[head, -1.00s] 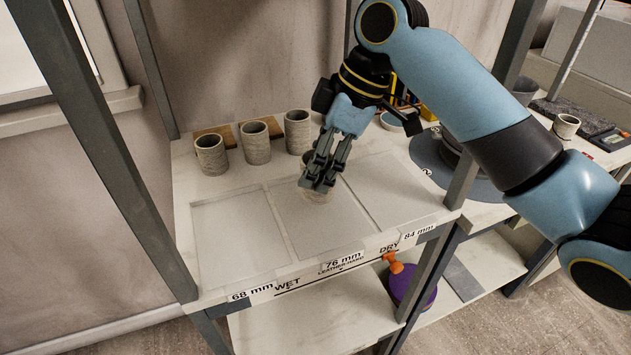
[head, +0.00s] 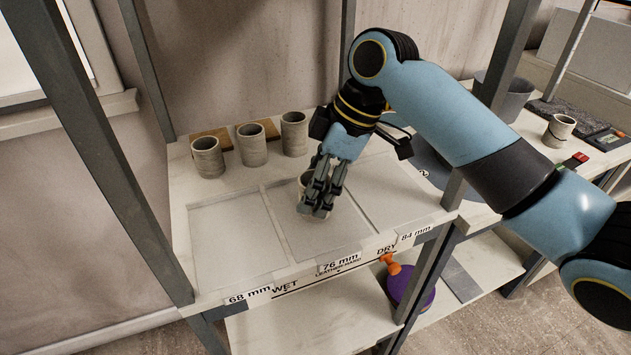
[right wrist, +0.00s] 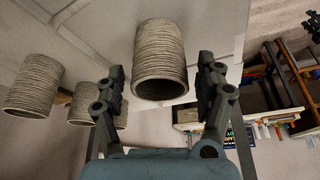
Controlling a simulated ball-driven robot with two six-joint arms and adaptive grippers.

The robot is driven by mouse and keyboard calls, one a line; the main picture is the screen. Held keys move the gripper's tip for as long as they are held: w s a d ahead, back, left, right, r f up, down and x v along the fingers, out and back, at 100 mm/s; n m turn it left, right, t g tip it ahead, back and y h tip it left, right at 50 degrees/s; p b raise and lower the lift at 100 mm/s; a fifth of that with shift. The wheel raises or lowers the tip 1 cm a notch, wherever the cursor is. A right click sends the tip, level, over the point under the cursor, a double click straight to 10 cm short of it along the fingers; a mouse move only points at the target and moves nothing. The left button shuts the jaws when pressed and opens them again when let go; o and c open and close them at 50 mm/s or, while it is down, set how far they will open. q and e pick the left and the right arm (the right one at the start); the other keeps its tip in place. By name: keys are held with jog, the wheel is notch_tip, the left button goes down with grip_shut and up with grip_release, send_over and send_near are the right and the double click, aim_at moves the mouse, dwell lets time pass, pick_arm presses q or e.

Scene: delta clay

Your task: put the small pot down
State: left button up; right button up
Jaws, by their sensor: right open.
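The small pot is a ridged grey-beige clay cylinder. In the right wrist view the pot (right wrist: 160,55) stands between the two fingers, with a visible gap on each side. In the head view only a bit of the pot (head: 303,178) shows behind the fingers, on the middle panel (head: 350,225) labelled 76 mm, leather-hard. The fingers hide most of it there. My right gripper (head: 316,206) is open around the pot, fingers pointing down; it also shows in the right wrist view (right wrist: 160,82). My left gripper is not in view.
Three similar pots (head: 252,146) stand in a row at the back left, near brown boards (head: 212,136). The wet panel (head: 235,245) on the left is empty. Grey shelf posts (head: 480,115) flank the shelf. Another cup (head: 558,130) stands at the far right.

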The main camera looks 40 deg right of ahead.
jog(key=shift+r, duration=0.1)
jog(key=v, duration=1.2)
jog(key=shift+p, duration=0.4)
